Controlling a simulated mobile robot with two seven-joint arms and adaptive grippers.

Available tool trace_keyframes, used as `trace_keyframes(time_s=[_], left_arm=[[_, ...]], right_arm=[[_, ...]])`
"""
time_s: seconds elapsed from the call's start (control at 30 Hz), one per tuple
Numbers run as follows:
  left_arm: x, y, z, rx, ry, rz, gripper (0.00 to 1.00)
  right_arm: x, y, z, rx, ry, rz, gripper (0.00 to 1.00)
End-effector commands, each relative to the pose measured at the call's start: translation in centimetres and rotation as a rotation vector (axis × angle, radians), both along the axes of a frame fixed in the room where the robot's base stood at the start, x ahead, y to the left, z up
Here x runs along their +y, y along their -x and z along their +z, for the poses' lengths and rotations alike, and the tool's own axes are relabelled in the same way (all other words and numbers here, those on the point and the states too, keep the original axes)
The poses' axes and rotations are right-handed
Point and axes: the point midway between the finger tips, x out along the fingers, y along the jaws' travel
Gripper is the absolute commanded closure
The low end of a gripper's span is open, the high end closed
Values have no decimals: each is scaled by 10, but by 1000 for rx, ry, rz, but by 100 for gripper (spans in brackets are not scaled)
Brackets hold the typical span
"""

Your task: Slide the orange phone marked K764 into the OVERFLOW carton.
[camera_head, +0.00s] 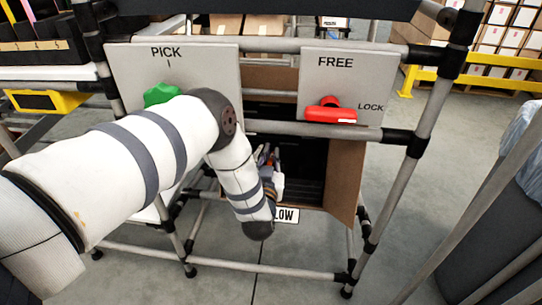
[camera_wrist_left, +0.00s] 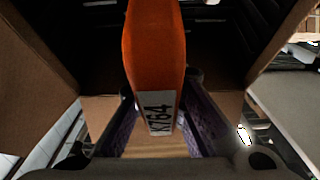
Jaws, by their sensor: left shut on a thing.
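The orange phone labelled K764 (camera_wrist_left: 155,45) stands lengthwise between the fingers of my left gripper (camera_wrist_left: 161,92) in the left wrist view, its label towards the camera. The gripper is shut on it. The far end of the phone reaches to the top of that view, towards a dark carton interior. In the head view my left gripper (camera_head: 269,163) is at the mouth of the carton, partly hidden by my arm. The carton (camera_head: 343,182) has an open brown flap and dark slots inside. Its tag (camera_head: 287,215) shows only "LOW"; the rest is covered. My right gripper is out of view.
A pipe frame surrounds the carton. A PICK panel (camera_head: 122,72) with a green handle (camera_head: 161,94) and a FREE/LOCK panel (camera_head: 325,83) with a red handle (camera_head: 331,114) hang above. Carton walls stand close on both sides of the gripper. Yellow rails (camera_head: 488,84) stand behind right.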

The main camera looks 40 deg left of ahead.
Motion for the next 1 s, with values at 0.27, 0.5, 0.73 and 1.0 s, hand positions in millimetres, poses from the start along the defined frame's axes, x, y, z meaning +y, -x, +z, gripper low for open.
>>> trace_keyframes(time_s=[0.27,0.5,0.73,1.0], left_arm=[[6,-9,-7,0,-1,1,100],[11,-18,-11,0,-1,1,100],[12,-19,-10,-1,-1,0,100],[12,-19,-11,-1,-1,0,100]], right_arm=[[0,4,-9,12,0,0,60],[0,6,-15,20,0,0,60],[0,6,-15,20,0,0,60],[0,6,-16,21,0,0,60]])
